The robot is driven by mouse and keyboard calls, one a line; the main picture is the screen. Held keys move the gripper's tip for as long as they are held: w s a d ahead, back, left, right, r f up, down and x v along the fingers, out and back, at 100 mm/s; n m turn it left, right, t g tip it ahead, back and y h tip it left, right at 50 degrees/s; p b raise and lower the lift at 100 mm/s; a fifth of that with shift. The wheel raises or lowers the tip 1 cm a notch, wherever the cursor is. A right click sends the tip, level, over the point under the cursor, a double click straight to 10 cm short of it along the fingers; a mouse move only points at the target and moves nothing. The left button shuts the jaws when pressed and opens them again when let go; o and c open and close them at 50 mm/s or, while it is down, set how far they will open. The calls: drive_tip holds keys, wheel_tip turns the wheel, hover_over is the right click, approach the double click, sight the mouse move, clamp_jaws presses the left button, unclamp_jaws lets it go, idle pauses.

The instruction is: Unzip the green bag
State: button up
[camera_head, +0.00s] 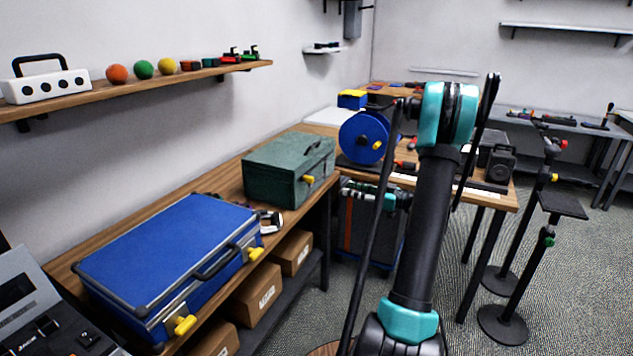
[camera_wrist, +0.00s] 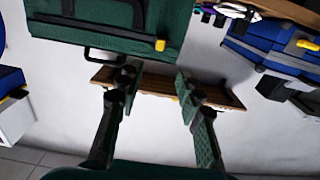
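The green bag (camera_head: 290,170) is a dark green box-shaped case with a black handle on top. It sits closed on the wooden workbench, behind the blue case. A yellow tab (camera_head: 308,180) sticks out from its front side. In the wrist view, the bag (camera_wrist: 70,38) fills the upper left, with its yellow tab (camera_wrist: 160,45) near its lower right corner. My gripper (camera_wrist: 155,84) is open, its two fingers wide apart with nothing between them. The fingertips point towards the bag and appear apart from it. I cannot make out the gripper clearly in the head view.
A large blue case (camera_head: 170,255) with yellow tabs lies in front of the bag. A blue cable reel (camera_head: 364,138) stands behind it. A wall shelf (camera_head: 140,88) holds colored balls and small items above the bench. Cardboard boxes (camera_head: 256,292) sit underneath.

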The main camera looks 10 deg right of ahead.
sight(313, 180)
drive_tip(key=x, duration=1.7)
clamp_jaws()
drive_tip(key=shift+w, duration=0.1)
